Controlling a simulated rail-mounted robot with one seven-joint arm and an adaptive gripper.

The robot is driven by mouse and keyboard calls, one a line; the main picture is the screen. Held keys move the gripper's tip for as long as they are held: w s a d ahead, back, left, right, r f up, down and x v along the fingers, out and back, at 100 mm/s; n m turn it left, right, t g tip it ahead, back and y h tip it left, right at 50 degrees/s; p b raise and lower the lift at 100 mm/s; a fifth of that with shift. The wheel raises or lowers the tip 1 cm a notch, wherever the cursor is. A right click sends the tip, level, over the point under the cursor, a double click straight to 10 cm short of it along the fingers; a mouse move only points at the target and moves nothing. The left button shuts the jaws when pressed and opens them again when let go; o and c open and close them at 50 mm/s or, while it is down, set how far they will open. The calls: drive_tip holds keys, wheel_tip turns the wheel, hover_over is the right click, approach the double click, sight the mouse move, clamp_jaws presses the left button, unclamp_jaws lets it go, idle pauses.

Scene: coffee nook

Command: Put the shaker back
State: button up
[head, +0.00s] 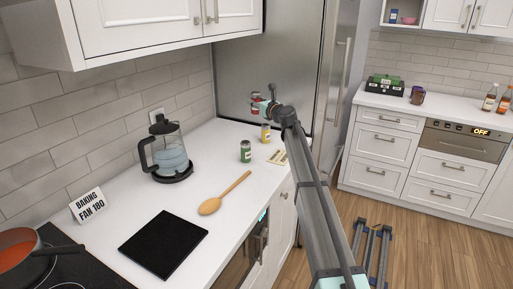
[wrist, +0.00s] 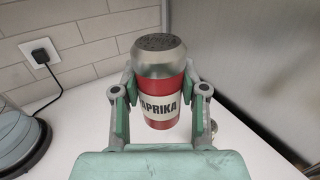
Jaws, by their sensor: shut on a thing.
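My gripper (head: 263,106) is shut on a red shaker with a silver perforated top (wrist: 158,58) and a white label reading PAPRIKA (wrist: 160,106). In the wrist view the shaker stands roughly upright between the two fingers. In the head view the red shaker (head: 255,97) is small and partly hidden by my gripper, above the far end of the counter. Below it on the counter (head: 215,155) stand a yellow shaker (head: 266,133) and a green shaker (head: 246,152). A pale printed card (head: 277,157) lies beside them.
A glass kettle (head: 170,150) stands left of the shakers. A wooden spoon (head: 222,195), a black board (head: 163,243) and a BAKING FAN 180 sign (head: 87,205) are nearer. The steel fridge (head: 285,60) rises behind; a wall cabinet (head: 140,22) overhangs the left.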

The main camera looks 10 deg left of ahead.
wheel_tip(320, 180, down, 19)
drive_tip(key=shift+r, duration=0.15)
idle(0.4)
drive_tip(key=o, duration=1.1)
drive_tip(key=shift+o, duration=0.2)
drive_tip(key=b+v, duration=0.1)
drive_tip(key=v, duration=1.1)
drive_tip(key=shift+b, duration=0.3)
